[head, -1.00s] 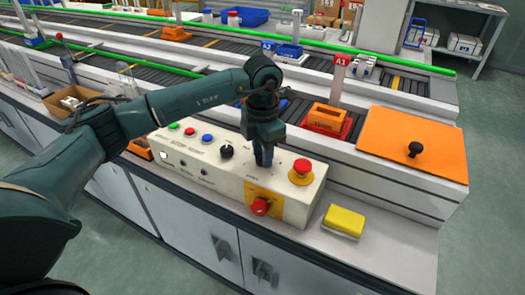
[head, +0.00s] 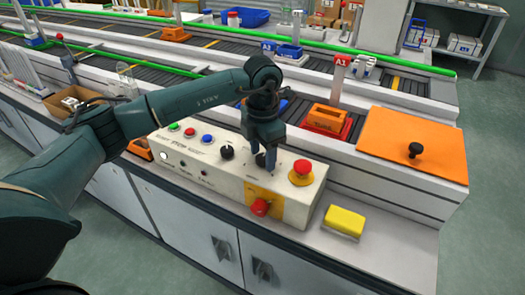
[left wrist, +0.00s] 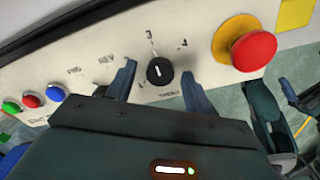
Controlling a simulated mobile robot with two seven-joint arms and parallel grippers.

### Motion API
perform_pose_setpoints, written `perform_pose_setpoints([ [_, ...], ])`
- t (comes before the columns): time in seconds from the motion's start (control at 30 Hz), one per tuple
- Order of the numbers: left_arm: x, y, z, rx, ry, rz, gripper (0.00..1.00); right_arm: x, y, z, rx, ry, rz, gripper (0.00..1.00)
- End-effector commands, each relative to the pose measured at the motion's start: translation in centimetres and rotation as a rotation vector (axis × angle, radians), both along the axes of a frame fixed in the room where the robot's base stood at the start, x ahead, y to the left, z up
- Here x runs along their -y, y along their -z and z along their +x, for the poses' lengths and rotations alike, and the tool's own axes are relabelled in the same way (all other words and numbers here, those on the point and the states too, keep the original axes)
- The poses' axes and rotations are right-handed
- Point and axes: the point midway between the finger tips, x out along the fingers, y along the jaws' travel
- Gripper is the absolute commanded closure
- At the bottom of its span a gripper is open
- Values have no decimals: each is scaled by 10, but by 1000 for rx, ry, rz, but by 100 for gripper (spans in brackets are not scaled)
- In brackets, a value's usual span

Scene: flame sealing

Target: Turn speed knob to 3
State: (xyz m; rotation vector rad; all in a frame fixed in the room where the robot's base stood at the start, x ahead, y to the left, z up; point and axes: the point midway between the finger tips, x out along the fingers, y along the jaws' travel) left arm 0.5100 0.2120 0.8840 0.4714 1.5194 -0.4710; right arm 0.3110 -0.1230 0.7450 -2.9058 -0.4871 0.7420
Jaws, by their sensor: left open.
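The control box (head: 185,172) stands on the counter in the head view. My left gripper (head: 264,164) points down over its top, right of another black knob (head: 227,152). In the left wrist view the black speed knob (left wrist: 159,72) sits between the two spread fingers of my left gripper (left wrist: 158,78), with a gap on both sides. A 3 is printed above the knob and a 4 to its upper right. I cannot tell surely which number its white mark points at.
A red emergency button (head: 302,167) on a yellow ring is close to the right of the gripper. A red switch (head: 260,207) on a yellow plate is on the box front. A yellow sponge (head: 344,221) lies to the right. Coloured buttons (head: 190,132) are at the left.

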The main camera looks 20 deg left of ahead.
Motion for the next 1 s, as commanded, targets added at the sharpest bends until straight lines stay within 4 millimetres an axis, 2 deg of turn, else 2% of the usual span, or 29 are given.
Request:
perform_pose_setpoints([
  [0.17, 0, -19, 1, 4, 0, -1, 48, 0, 0, 0, 0, 0, 0, 0],
  [0.4, 0, -73, 1, 7, 1, -1, 48, 0, 0, 0, 0, 0, 0, 0],
  [0.6, 0, -111, 1, 4, -1, -1, 48, 0, 0, 0, 0, 0, 0, 0],
  [0.8, 0, -129, 0, 2, 0, 0, 48, 0, 0, 0, 0, 0, 0, 0],
  [1.0, 0, -132, 0, 1, 0, -1, 48, 0, 0, 0, -1, 0, 0, 0],
])
